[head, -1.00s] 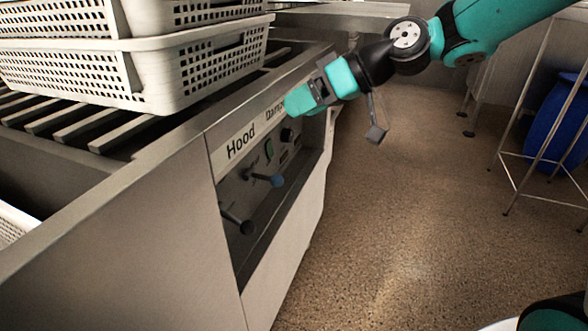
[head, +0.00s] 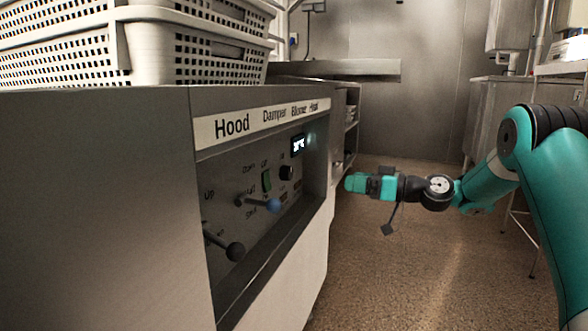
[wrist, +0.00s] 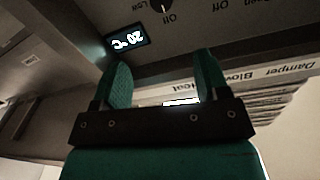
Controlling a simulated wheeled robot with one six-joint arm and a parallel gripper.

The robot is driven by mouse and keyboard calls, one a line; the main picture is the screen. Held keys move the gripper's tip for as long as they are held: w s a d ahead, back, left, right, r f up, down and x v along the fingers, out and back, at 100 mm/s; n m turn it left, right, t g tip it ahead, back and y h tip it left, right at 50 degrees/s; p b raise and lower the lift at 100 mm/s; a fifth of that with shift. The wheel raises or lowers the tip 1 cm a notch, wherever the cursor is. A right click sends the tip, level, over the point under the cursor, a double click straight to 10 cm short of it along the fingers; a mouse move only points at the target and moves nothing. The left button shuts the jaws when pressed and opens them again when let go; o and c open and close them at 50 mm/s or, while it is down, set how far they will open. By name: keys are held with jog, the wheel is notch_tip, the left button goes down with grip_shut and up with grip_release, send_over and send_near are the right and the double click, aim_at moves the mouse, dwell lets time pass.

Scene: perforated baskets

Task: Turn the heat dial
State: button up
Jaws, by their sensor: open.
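The panel carries a label strip (head: 262,120) reading Hood, Damper, Blower and Heat. The black round dial (head: 287,172) is on the panel below a lit display (head: 298,144) that reads about 20 °C. In the wrist view the dial (wrist: 160,5) is cut off at the top edge, and the display (wrist: 128,38) shows upside down. My gripper (head: 350,183) is to the right of the panel in the head view, pointing left, apart from the dial. In the wrist view my gripper (wrist: 160,78) has its two teal fingers spread, with nothing held.
Two levers stick out of the panel, one with a blue knob (head: 273,204) and one with a black knob (head: 235,251). A green switch (head: 266,181) is between lever and dial. White perforated baskets (head: 190,60) stand on top. The floor (head: 400,280) at right is clear.

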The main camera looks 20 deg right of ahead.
jog(key=p, duration=0.7)
send_near(291, 173)
jog(key=x, duration=0.8)
jog(key=shift+f, duration=0.1)
jog(key=shift+w+a, duration=0.4)
jog(key=shift+a, duration=0.1)
jog(key=c, duration=0.9)
